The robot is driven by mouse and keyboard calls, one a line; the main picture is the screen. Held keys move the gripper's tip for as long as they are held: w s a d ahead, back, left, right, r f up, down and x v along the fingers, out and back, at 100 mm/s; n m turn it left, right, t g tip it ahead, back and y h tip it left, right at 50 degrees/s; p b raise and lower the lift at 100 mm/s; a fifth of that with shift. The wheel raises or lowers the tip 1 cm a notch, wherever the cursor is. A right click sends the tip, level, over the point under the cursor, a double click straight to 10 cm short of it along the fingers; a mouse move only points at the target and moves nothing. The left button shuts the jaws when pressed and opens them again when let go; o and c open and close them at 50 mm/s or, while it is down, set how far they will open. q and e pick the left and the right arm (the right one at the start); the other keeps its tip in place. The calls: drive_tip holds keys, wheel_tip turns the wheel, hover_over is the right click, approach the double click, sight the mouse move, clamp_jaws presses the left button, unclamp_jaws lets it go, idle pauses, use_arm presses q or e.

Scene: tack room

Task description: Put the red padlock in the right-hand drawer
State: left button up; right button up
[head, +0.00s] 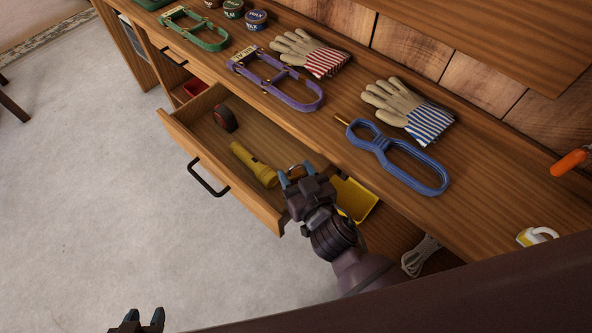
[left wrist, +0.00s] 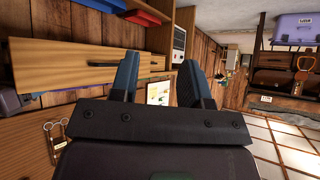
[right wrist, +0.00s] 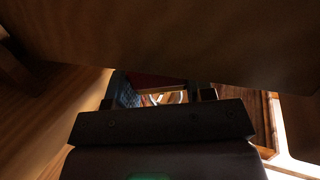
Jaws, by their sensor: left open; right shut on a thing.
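The right-hand drawer (head: 180,130) is pulled open under the bench top. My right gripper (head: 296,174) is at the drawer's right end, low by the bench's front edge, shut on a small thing. In the right wrist view, a dark red body (right wrist: 158,82) with a pale curved shackle shows between the fingers, seemingly the red padlock; it is mostly hidden and dark. My left gripper (head: 137,318) is open and empty at the bottom of the head view, away from the bench; it also shows in the left wrist view (left wrist: 167,82).
The drawer holds a yellow torch (head: 254,163) and a dark red-and-black round thing (head: 225,118). A yellow tray (head: 357,199) sits below the bench top. Gloves (head: 310,53), a blue frame-like tool (head: 400,160) and a white-and-yellow padlock (head: 530,238) lie on top. The floor in front is clear.

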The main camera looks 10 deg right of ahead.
drive_tip(key=o, duration=1.1)
drive_tip(key=shift+r, duration=0.1)
drive_tip(key=shift+w+r+p, duration=0.1)
drive_tip(key=shift+r+p, duration=0.2)
drive_tip(key=shift+r, duration=0.2)
drive_tip(key=p+v, duration=0.1)
drive_tip(key=v, duration=1.1)
drive_tip(key=shift+d, duration=0.1)
